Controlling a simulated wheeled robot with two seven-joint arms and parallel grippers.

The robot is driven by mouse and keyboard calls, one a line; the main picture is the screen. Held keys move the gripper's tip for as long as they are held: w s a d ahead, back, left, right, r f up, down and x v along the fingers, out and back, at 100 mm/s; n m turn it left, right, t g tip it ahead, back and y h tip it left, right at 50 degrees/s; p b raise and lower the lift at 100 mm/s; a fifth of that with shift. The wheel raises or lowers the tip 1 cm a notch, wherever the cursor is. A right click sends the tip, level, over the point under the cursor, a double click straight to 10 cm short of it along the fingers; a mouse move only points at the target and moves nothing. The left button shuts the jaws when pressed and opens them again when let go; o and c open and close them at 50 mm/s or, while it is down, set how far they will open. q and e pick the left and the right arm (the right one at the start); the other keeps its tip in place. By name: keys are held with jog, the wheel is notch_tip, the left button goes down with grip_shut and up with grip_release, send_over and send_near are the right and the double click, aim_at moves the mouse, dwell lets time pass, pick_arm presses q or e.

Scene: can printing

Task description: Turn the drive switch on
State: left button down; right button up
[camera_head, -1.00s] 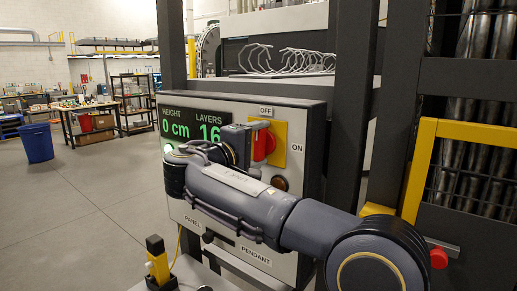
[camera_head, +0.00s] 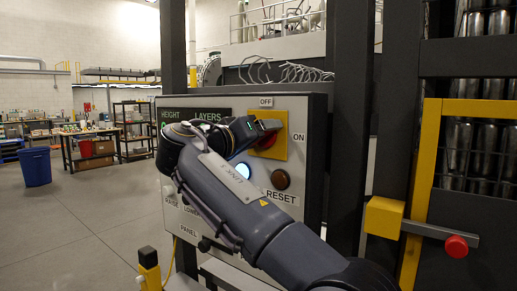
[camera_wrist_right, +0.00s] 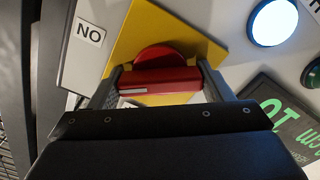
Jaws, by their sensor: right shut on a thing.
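The red drive switch (camera_head: 267,141) sits on a yellow plate (camera_head: 282,127) at the upper right of the control panel, with an OFF label above and an ON label to its right. My right gripper (camera_head: 262,130) reaches it from the left and partly covers it. In the right wrist view the gripper (camera_wrist_right: 161,84) has one finger at each side of the red switch handle (camera_wrist_right: 165,80) and is shut on it. A pale mark shows on the handle's left part, towards the ON label (camera_wrist_right: 89,33). My left gripper is not in view.
A lit blue-white button (camera_head: 241,170) and a dark amber RESET button (camera_head: 280,179) sit below the switch. My right arm covers much of the panel (camera_head: 315,165). A yellow-framed gate with a red knob (camera_head: 456,246) stands at right. Open floor lies left.

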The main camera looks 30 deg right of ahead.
jog(key=m+b, duration=0.2)
jog(key=m, duration=0.1)
jog(key=shift+f+m, duration=0.2)
jog(key=shift+m, duration=0.1)
jog(key=shift+r+m+b, duration=0.1)
jog(key=shift+m+b, duration=0.75)
jog(key=shift+m, duration=0.65)
jog(key=o, duration=1)
jog(key=shift+r, duration=0.1)
jog(key=shift+a, duration=0.1)
jog(key=b+v, duration=0.1)
jog(key=v, duration=0.6)
jog(key=shift+s+a, duration=0.15)
jog(key=shift+a, duration=0.15)
